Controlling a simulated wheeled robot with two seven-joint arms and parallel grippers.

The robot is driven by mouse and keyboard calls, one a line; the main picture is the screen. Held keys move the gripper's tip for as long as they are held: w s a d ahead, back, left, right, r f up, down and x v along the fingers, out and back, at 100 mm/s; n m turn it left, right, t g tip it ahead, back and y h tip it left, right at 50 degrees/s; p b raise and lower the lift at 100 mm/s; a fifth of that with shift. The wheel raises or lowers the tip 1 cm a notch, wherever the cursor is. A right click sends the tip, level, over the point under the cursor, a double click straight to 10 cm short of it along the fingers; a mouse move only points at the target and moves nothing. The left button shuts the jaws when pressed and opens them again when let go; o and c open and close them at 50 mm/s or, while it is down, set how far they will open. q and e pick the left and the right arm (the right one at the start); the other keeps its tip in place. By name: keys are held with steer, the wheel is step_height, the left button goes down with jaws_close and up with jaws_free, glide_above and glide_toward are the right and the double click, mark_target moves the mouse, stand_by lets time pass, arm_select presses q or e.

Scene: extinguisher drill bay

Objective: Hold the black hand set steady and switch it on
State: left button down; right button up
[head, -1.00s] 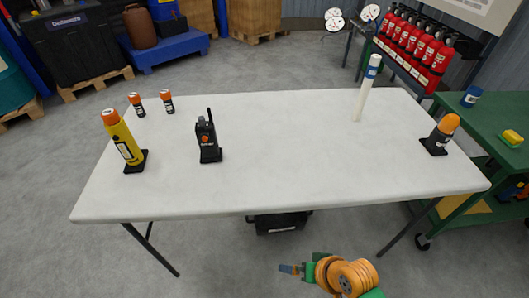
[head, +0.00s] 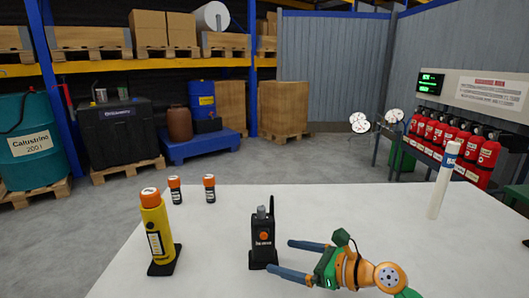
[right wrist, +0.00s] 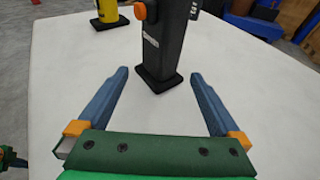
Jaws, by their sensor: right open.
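The black hand set (head: 263,240) stands upright on a small black base on the white table, with an orange knob on its front and a short aerial on top. In the right wrist view the hand set (right wrist: 165,45) stands ahead of the fingers, its top cut off by the frame. My right gripper (head: 283,258) is open, just right of the hand set in the head view.
A yellow torch (head: 157,232) on a black base stands left of the hand set. Two small orange-capped black items (head: 175,190) stand behind it. A white tube (head: 442,182) stands at the right. The white table (head: 345,208) is clear between hand set and tube.

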mark_target(274, 254)
steer(key=shift+w+a+f+b, duration=0.6)
steer(key=shift+a+f, duration=0.15)
steer(key=shift+a, duration=0.2)
steer(key=x, duration=0.2)
steer(key=shift+w+a+r, duration=0.15)
steer(key=shift+w+a, duration=0.1)
steer(key=shift+a, duration=0.1)
arm_select(q)
steer(key=shift+f, duration=1.15)
arm_select(e)
steer(key=shift+w+a, duration=0.3)
steer(key=shift+a, duration=0.1)
arm_select(q)
steer(key=shift+a, duration=0.1)
arm_select(e)
steer(key=c, duration=1.1)
arm_select(q)
steer(key=shift+a, duration=0.1)
